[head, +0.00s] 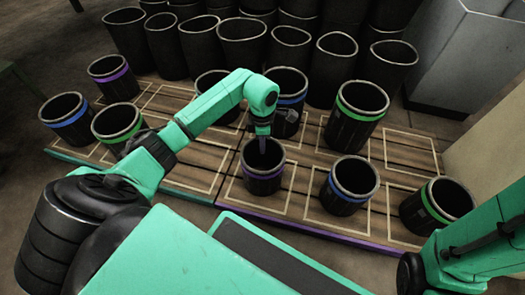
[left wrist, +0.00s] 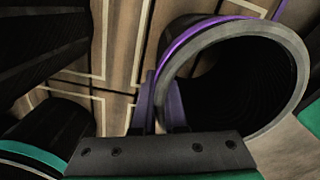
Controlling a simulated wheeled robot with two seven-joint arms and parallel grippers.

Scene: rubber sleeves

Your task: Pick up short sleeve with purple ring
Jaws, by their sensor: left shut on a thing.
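The short black sleeve with a purple ring (head: 263,181) is upright at the front middle of the wooden pallet, in the part with a purple front edge. Its grey rim and purple ring also show large in the left wrist view (left wrist: 290,42). My left gripper (head: 263,148) comes down on it from above and is shut on its wall at the rim. The fingers are partly hidden. Whether the sleeve's base touches the boards is not clear. My right arm shows at the lower right, but its gripper is out of view.
A blue-ringed sleeve (head: 347,198) and a green-ringed sleeve (head: 412,214) stand to the right. Another purple-ringed sleeve (head: 121,87) stands at the back left. Several plain black sleeves (head: 243,50) crowd behind the pallet (head: 305,234). Some outlined spaces are empty.

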